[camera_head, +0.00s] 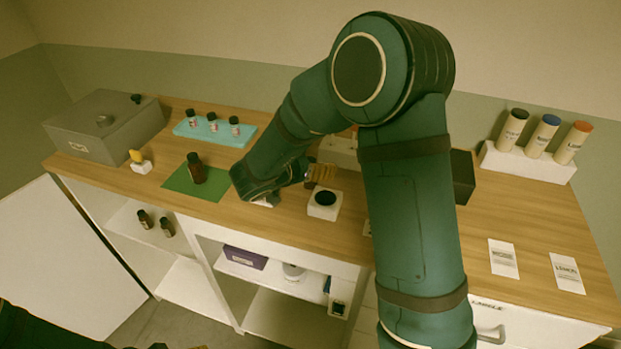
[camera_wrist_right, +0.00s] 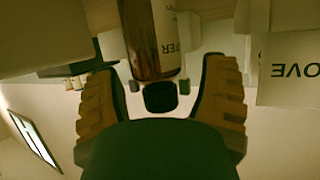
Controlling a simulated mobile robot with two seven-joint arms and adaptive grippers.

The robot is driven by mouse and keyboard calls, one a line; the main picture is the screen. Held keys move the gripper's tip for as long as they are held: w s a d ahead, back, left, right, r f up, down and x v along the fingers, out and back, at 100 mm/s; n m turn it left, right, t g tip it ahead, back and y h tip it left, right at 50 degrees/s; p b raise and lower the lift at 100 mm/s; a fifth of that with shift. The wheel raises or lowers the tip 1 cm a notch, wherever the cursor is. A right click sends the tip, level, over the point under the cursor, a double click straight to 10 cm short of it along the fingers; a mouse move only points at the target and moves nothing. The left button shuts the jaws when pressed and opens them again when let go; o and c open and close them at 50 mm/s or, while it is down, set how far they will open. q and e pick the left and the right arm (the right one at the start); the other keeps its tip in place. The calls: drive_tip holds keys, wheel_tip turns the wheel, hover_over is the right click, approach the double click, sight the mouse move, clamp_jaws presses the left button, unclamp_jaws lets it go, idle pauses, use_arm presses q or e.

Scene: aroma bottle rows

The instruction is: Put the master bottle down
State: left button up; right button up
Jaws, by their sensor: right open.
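In the right wrist view a brown glass bottle (camera_wrist_right: 142,45) with a pale label ending in "TER" shows beyond and between my right gripper's fingers (camera_wrist_right: 157,105). Its near end lies close to the fingertips. The fingers stand wide apart, with gaps on both sides, and do not grip it. In the head view my right gripper (camera_head: 318,173) is low over the middle of the wooden counter (camera_head: 290,225), pointing right. This bottle cannot be made out there; my forearm covers part of that area.
A dark brown bottle (camera_head: 196,168) stands on a green mat (camera_head: 179,184). A white block with a dark round top (camera_head: 324,205) sits below my right gripper. A teal rack (camera_head: 240,139) holds small vials. Label cards (camera_head: 503,259) lie right, before a rack of tubes (camera_head: 530,164).

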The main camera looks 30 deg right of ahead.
drive_tip(key=shift+w+d, duration=0.1)
drive_tip(key=shift+d, duration=0.1)
drive_tip(key=shift+a, duration=0.1)
drive_tip(key=shift+c, duration=0.2)
clamp_jaws()
wheel_tip(320, 180, up, 10)
drive_tip(key=p, duration=0.3)
